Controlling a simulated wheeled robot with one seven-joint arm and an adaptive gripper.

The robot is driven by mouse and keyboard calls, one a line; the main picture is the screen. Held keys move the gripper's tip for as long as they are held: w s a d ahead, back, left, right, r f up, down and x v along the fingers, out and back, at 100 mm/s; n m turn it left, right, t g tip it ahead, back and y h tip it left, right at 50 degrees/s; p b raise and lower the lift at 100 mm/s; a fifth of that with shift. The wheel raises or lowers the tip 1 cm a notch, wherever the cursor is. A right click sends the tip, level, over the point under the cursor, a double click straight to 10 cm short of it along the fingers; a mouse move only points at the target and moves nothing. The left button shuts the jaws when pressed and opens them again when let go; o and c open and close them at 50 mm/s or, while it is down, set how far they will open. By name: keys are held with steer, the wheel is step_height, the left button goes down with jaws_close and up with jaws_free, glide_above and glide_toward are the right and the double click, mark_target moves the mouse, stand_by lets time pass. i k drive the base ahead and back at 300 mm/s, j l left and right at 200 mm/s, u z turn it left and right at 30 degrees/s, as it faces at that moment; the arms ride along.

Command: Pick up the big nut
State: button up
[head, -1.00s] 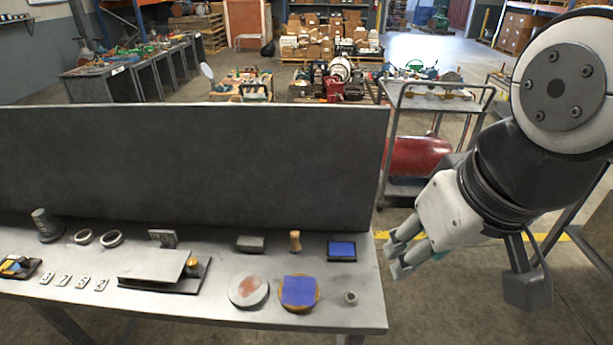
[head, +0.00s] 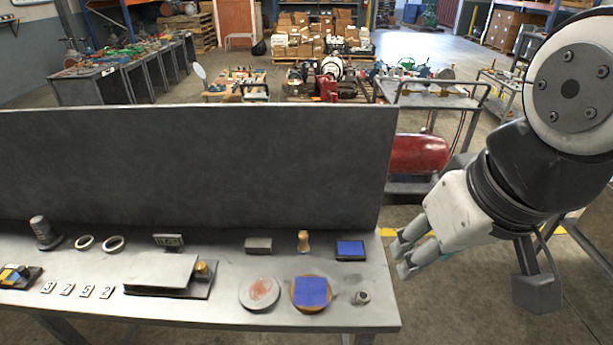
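A small grey metal nut (head: 361,298) with a hole lies on the table near its front right corner, right of a round disc with a blue square on it. My gripper (head: 402,259) is off the table's right edge, to the right of the nut and apart from it. Its two fingers point left and show a gap between their tips, with nothing held.
The grey table (head: 225,312) has a tall dark back panel (head: 200,165). Near the nut are the blue-topped disc (head: 311,292), a reddish-white disc (head: 259,293), a blue pad (head: 350,249) and a wooden peg (head: 303,241). A trolley (head: 440,100) stands behind.

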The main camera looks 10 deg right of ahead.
mark_target(362, 296)
steer(key=u, duration=1.2)
steer(key=z, duration=0.35)
steer(key=l+z, duration=0.15)
steer(key=z, duration=0.25)
steer(key=l+z, duration=0.1)
steer(key=z, duration=0.25)
steer(key=j+z, duration=0.15)
steer(key=k+l+u, duration=0.15)
steer(key=l+u, duration=0.1)
steer(key=l, duration=0.2)
steer(key=k, duration=0.05)
